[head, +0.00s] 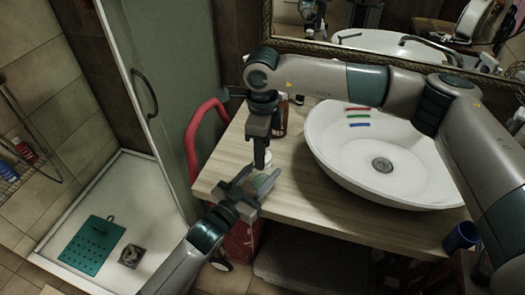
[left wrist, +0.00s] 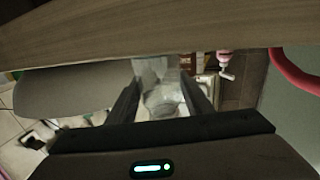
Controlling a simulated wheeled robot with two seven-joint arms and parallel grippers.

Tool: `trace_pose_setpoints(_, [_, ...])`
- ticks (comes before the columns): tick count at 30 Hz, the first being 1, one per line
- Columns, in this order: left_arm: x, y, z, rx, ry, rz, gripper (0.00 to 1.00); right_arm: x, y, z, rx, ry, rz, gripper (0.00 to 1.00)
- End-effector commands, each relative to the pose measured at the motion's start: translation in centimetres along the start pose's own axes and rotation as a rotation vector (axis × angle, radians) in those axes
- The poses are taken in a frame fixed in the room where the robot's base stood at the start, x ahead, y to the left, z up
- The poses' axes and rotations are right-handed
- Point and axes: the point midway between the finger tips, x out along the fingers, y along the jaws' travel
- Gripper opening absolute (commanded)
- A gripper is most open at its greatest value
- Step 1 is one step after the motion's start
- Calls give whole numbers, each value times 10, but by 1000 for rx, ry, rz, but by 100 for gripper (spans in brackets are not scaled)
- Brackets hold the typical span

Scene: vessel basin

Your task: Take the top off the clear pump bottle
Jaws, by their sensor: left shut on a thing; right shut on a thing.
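The clear pump bottle (left wrist: 163,95) shows in the left wrist view as a see-through body between my left gripper's two fingers. In the head view only a pale bit of it (head: 266,157) shows near the counter's left front edge. My left gripper (head: 256,184) comes from the lower left and is shut on the bottle. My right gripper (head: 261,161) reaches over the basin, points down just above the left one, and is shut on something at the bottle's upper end. The pump top is hidden by the right fingers, so I cannot tell whether it is apart from the bottle.
The white basin (head: 330,150) stands on the wooden counter (head: 290,195), with red, green and blue strips inside. A brown bottle (head: 281,118) stands behind my right gripper. A blue cup (head: 461,237) is at the lower right. A red curved handle (head: 190,140) rises left of the counter.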

Motion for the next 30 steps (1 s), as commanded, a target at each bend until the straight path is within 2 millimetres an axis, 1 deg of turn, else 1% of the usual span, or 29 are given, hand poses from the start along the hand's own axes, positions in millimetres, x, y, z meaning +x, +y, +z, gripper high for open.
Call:
trace_pose_setpoints(3, [0,0,0,0,0,0,0,0,-1,0,-178,1,-2,10])
trace_pose_setpoints(30, [0,0,0,0,0,1,0,-2,-1,-1,-1591,4,-3,10])
